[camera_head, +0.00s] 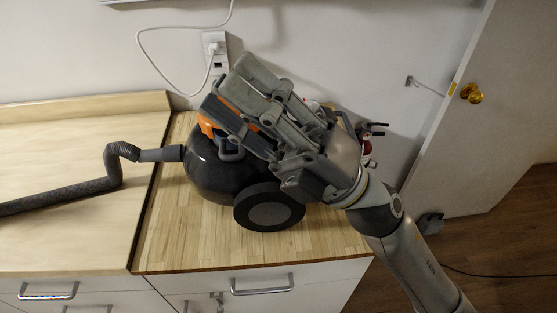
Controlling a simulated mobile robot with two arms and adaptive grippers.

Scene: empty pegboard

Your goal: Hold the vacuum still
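A black canister vacuum (210,173) with a large grey-hubbed wheel (270,213) and orange parts (207,125) stands on the wooden counter. Its dark corrugated hose (75,190) runs off to the left edge. My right gripper (245,98) comes in from the lower right and lies over the top and right side of the vacuum, hiding part of it. Its fingers point up and left. I cannot tell whether they are closed on the vacuum or only in front of it. My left gripper is not in view.
The wooden counter (165,240) is clear in front of the vacuum. A white cable (145,50) plugs into a wall outlet (214,48) behind. Small items, partly hidden, stand behind my wrist (366,147). A door with a brass knob (471,93) is at the right.

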